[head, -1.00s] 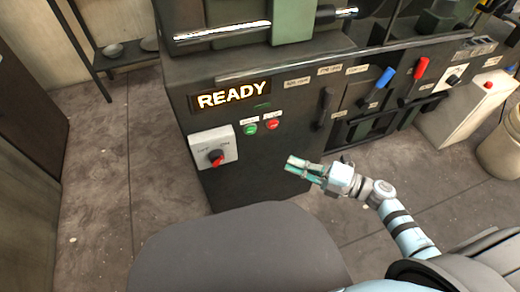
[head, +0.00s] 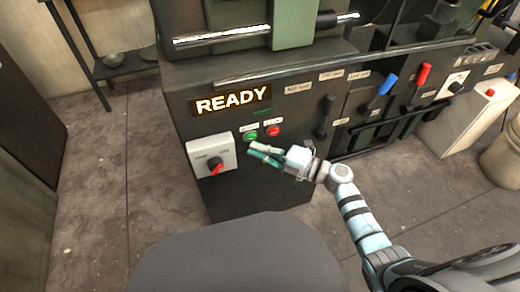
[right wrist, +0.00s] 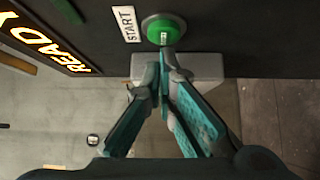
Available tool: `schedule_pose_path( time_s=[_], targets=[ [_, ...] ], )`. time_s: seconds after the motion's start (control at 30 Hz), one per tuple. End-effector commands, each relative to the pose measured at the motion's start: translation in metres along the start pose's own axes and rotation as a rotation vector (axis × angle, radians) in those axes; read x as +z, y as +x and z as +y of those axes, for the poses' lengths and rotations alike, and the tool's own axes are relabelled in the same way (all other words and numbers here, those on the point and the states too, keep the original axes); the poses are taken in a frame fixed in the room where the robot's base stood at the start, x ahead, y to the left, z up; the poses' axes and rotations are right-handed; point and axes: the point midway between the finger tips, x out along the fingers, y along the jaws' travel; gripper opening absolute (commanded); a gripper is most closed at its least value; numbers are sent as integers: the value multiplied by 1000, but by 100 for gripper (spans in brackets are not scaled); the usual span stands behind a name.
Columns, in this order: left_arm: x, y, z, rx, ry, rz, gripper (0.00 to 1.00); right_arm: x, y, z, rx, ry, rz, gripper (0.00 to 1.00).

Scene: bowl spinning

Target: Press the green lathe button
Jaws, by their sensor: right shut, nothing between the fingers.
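The green lathe button (head: 251,136) is on the dark front panel of the lathe, below the lit READY sign (head: 233,100). In the right wrist view the green button (right wrist: 163,29) is large, beside a START label (right wrist: 128,23). My right gripper (head: 251,150) is shut and empty, its fingertips just below the green button in the head view. In the right wrist view the fingertips (right wrist: 164,54) lie just below the button's lower edge; I cannot tell whether they touch it. My left gripper is not in view.
A red button (head: 273,131) sits just right of the green one. A white switch box (head: 212,155) with a red knob is at left. Black, blue (head: 387,84) and red (head: 424,74) levers stand to the right.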

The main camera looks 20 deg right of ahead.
Motion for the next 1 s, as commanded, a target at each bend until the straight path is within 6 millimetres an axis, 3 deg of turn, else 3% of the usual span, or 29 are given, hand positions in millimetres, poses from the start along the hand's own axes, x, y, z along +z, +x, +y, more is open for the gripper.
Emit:
schedule_pose_path(
  time_s=[0.43, 0.67, 1.0],
  targets=[
    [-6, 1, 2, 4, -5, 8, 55, 7, 6, 0, 0, 0, 0, 0],
    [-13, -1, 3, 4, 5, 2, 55, 20, 20, 0, 2, 1, -1, 0],
    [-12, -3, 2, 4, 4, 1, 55, 19, 21, 5, 7, -3, -2, 0]
  ],
)
